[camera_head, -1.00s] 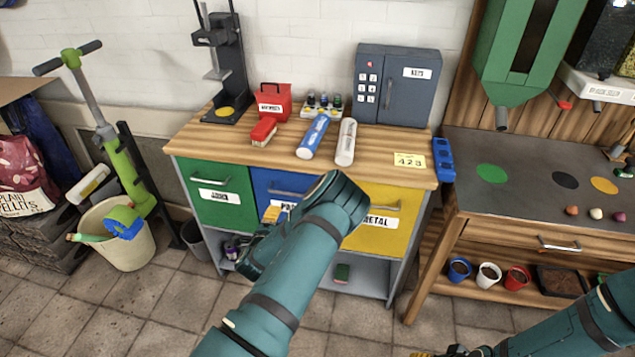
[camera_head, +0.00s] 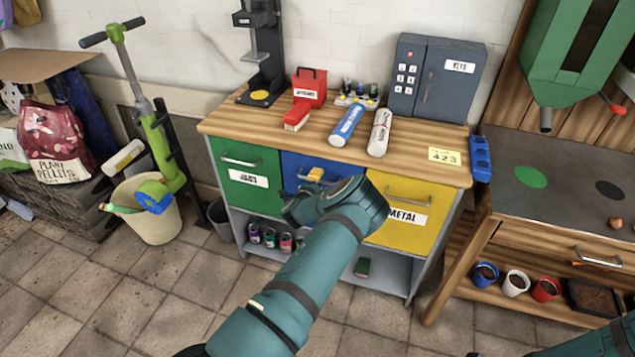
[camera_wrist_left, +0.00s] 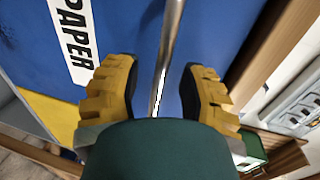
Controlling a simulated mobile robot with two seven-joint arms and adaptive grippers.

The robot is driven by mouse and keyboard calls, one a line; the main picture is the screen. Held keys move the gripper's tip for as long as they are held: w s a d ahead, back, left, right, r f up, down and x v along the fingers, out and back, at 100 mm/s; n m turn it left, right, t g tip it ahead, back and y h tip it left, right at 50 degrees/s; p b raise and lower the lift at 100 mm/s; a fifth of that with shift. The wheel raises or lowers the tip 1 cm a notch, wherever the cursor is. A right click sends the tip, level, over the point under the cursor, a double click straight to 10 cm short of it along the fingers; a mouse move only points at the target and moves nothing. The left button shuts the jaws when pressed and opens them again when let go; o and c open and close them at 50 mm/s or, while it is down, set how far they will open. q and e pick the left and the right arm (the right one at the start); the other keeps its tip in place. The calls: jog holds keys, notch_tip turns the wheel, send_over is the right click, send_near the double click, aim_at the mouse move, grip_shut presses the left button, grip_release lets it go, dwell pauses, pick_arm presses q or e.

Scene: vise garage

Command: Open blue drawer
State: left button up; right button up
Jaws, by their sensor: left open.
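The blue drawer (camera_head: 294,165) is in the middle of the cabinet, between the green drawer (camera_head: 245,175) and the yellow drawer (camera_head: 410,212). Its front looks flush with its neighbours. My left gripper (camera_head: 314,175) is in front of it and hides part of the front. In the left wrist view, the blue drawer (camera_wrist_left: 125,30) fills much of the picture, with a white "PAPER" label (camera_wrist_left: 70,32). Its metal bar handle (camera_wrist_left: 168,50) runs between the two yellow fingers of my open left gripper (camera_wrist_left: 163,85), with visible gaps on both sides. My right gripper is not visible.
Cans stand on the shelf below. The tiled floor (camera_head: 130,300) in front is clear.

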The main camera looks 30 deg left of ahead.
pick_arm(q)
jog(key=shift+w+a, duration=0.1)
jog(key=shift+w, duration=0.1)
grip_shut()
jog(key=shift+s+f, duration=0.1)
